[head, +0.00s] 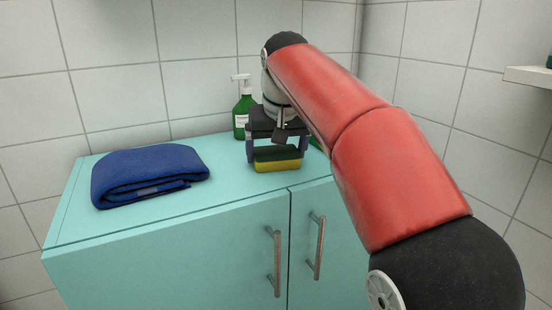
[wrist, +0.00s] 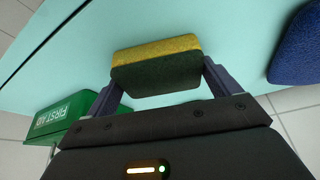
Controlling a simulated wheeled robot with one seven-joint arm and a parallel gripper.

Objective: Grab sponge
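The sponge (head: 277,165), yellow below and dark green above, lies on the turquoise cabinet top near its front edge. It also shows in the wrist view (wrist: 155,62). My gripper (head: 277,150) reaches down over it with one finger at each short end. In the wrist view my gripper (wrist: 160,75) has its fingers set wide, with the sponge between or just beyond the tips. The fingers look open, very close to the sponge ends; whether they touch it is hard to tell.
A folded blue towel (head: 150,175) lies left on the cabinet (head: 225,205). A green pump bottle (head: 243,112) stands behind my gripper. A green first aid box (wrist: 62,118) is close beside one finger. Tiled walls close off the back and right. Clear surface lies between towel and sponge.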

